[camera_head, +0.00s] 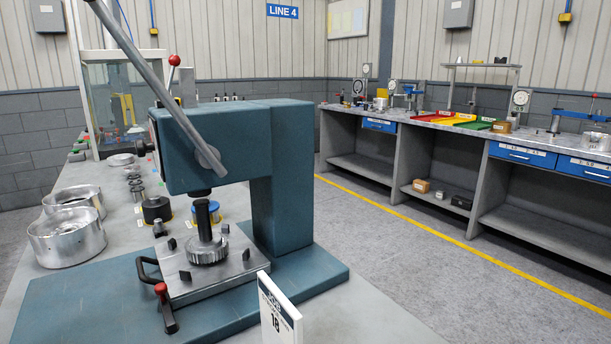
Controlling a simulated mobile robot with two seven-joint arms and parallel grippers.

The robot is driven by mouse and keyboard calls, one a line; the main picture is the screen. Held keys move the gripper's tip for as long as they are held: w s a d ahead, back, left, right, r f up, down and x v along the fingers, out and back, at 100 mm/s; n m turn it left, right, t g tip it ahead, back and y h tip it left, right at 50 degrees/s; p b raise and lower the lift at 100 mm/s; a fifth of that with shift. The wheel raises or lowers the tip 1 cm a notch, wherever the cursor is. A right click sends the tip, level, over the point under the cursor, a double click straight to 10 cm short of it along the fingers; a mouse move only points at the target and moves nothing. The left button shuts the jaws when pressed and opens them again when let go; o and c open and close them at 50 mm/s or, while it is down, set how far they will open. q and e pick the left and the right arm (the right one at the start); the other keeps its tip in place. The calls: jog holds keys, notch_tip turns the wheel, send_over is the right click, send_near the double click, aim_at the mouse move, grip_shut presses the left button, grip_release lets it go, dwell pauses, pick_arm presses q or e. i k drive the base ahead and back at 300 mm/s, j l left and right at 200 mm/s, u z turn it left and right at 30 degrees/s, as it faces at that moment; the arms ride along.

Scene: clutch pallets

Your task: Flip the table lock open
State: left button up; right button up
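A short black lever with a red knob (161,290), which looks like the table lock, is at the front left corner of the press's metal plate (212,284). The lever lies along the plate's edge, with the red knob at its upper end. I cannot tell whether it is locked. A black handle (147,270) sticks out from the plate's left side just behind it. The plate carries a toothed gear (207,249) with a dark shaft standing upright in it. Neither of my grippers is in view.
The blue-green press (227,145) stands over the plate, its long grey lever (150,80) reaching up left. A white sign (277,312) stands in front. Metal rings (66,238) are on the left of the bench. Bare bench lies at front right.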

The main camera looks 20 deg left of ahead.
aim_at(162, 288)
jog(key=k+j, duration=1.2)
jog(key=j, duration=0.15)
